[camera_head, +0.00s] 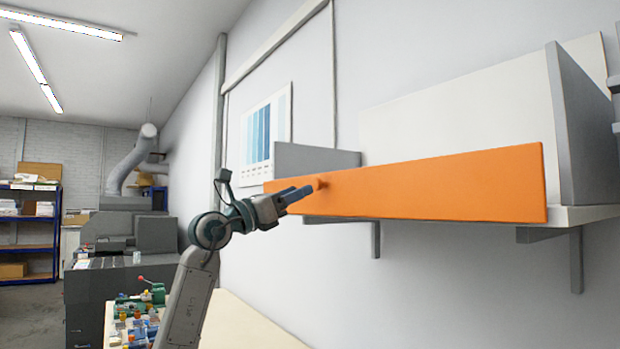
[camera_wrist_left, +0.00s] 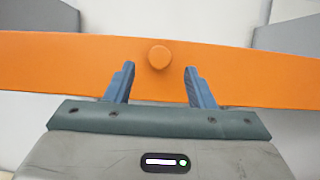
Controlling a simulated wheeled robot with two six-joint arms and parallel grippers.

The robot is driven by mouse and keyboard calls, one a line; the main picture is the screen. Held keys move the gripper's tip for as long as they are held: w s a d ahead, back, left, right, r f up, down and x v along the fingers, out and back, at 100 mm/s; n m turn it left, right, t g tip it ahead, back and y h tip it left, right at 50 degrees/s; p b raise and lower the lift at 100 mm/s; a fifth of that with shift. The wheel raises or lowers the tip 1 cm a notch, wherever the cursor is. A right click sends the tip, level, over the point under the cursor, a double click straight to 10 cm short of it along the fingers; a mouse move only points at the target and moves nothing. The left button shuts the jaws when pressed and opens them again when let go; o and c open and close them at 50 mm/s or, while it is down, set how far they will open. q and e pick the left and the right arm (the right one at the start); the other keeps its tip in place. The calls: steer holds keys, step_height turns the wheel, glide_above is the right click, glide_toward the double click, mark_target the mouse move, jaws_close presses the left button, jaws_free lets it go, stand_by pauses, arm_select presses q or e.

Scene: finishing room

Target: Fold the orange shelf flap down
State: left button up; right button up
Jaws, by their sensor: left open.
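The orange shelf flap (camera_head: 440,188) stands upright along the front of a wall shelf in the head view. It is a long orange panel that also spans the left wrist view (camera_wrist_left: 250,75). A small round orange knob (camera_head: 321,184) sticks out near its left end. My left gripper (camera_head: 308,190) is at the knob, with its fingers pointing at the flap. In the left wrist view, its two blue-grey fingers are apart, and the knob (camera_wrist_left: 159,57) shows between and slightly beyond the fingertips. I cannot tell whether they touch the flap. My right gripper is not in view.
The shelf (camera_head: 585,214) has grey dividers (camera_head: 580,125) and brackets below on the white wall. A blue-striped chart (camera_head: 267,130) hangs behind. A bench with coloured items (camera_head: 140,315) and a grey machine (camera_head: 125,270) stand lower left. The space below the flap looks clear.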

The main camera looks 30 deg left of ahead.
mark_target(314, 184)
arm_select(q)
steer(key=p+x, duration=0.1)
steer(key=x, duration=0.2)
steer(key=shift+r, duration=0.2)
steer(key=shift+w+d+r, duration=0.1)
steer(key=shift+w+d, duration=0.15)
steer(key=shift+w, duration=0.35)
steer(key=shift+c, duration=0.4)
jaws_close()
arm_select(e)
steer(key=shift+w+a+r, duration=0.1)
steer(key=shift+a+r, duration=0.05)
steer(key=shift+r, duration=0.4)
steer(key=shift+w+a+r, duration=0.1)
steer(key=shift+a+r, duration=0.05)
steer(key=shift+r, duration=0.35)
